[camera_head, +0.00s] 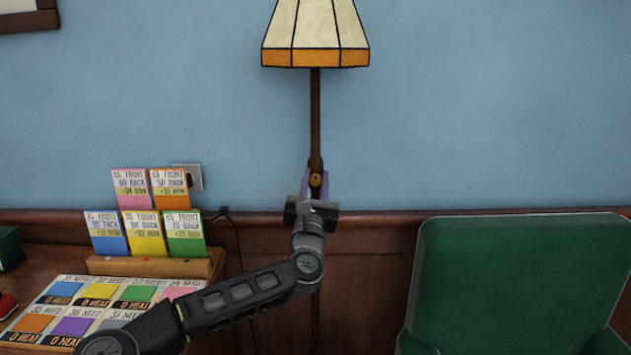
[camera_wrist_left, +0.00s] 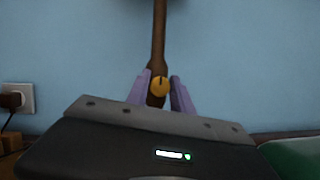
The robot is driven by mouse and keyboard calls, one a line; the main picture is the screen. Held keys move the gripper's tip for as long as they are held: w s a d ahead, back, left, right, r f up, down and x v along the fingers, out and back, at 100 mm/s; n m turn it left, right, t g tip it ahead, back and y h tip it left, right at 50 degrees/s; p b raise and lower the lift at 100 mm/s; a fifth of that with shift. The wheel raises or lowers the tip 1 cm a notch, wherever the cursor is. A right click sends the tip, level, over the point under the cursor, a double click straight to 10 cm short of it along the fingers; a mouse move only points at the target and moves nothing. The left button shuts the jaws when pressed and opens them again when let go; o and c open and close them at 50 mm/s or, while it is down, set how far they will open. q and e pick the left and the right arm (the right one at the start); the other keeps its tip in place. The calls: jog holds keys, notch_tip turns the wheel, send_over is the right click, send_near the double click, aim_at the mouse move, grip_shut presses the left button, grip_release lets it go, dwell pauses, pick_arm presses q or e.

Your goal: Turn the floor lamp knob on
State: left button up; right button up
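The floor lamp has a cream and orange panelled shade (camera_head: 316,35) and a thin brown pole (camera_head: 315,115). Its small round yellow knob (camera_head: 316,180) sits on the pole, low in front of the blue wall. In the left wrist view the knob (camera_wrist_left: 160,86) shows a dark line on its face, standing roughly upright. My left gripper (camera_head: 316,183) is at the knob. In the wrist view its two purple fingers (camera_wrist_left: 162,88) stand apart on either side of the knob and pole; I cannot tell whether they touch. The lower pole is mostly hidden by my arm. My right gripper is not in view.
A green chair (camera_head: 515,285) stands at the right. A wooden table at the left holds a card rack (camera_head: 150,266) with several coloured cards and a card board (camera_head: 105,310). A wall outlet (camera_head: 190,178) is behind them. Blue wall is clear around the pole.

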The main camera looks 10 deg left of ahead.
pick_arm(q)
grip_shut()
